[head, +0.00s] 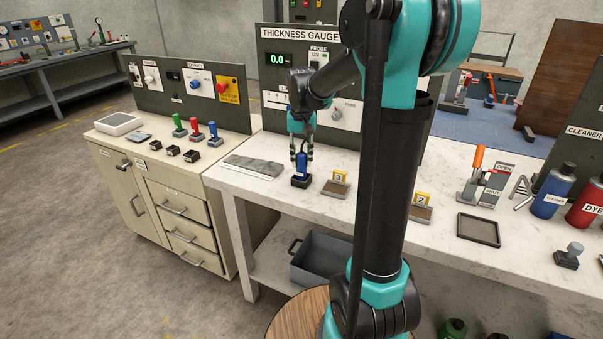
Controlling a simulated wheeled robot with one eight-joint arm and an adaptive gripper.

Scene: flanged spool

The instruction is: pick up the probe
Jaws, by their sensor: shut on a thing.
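The probe (302,164) is a small blue upright piece with a dark top, standing at a black holder (301,182) on the white marbled bench. My gripper (302,155) is above it, pointing down, with its dark fingers shut on the probe's upper part. The probe's lower end is at the holder; I cannot tell whether it is still seated in it or just clear. The thickness gauge panel (283,75) stands behind, with a display reading 0.0 and a switch labelled PROBE.
Numbered blocks 3 (337,187) and 2 (421,208) sit to the right. A grey plate (253,166) lies left of the holder. My arm hides part of the bench.

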